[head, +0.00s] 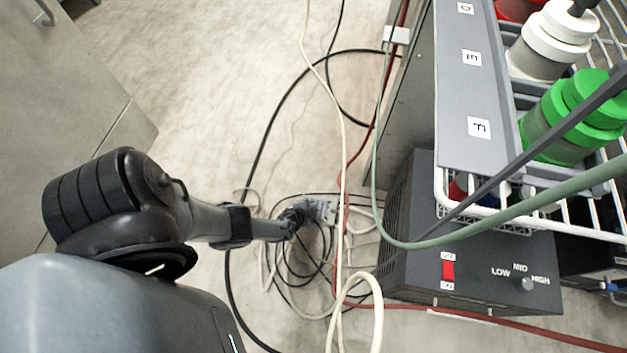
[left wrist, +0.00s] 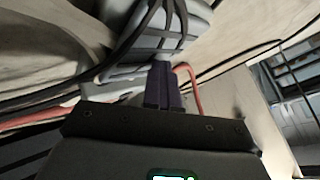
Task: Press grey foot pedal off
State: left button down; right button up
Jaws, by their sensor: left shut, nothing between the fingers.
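The grey foot pedal (head: 322,211) lies on the floor among coiled cables, below the middle of the head view. In the left wrist view the ribbed grey pedal (left wrist: 150,45) fills the top middle, with dark cables crossing over it. My left gripper (head: 296,216) reaches down to the pedal's left end and hides part of it. In the left wrist view its dark fingers (left wrist: 163,88) are together and empty, with their tips at the pedal's near edge. I cannot tell whether they touch it. My right gripper is not in view.
Black, cream and red cables (head: 341,160) run over the floor around the pedal. A dark control box (head: 470,270) with a red switch (head: 448,270) stands at the right, below a rack with green-lidded (head: 590,95) and white-lidded (head: 560,30) containers. Open floor (head: 200,80) lies at upper left.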

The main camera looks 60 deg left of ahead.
pick_arm(q)
jog(key=shift+s+r+p, duration=0.15)
jog(key=shift+r+p, duration=0.95)
jog(key=shift+r, duration=0.05)
jog(key=shift+s+r+p, duration=0.15)
jog(key=shift+r+p, duration=0.95)
jog(key=shift+r, duration=0.05)
jog(key=shift+w+r+p, duration=0.2)
jog(key=shift+r+p, duration=0.5)
jog(key=shift+r, duration=0.05)
jog(key=shift+s+f, duration=0.1)
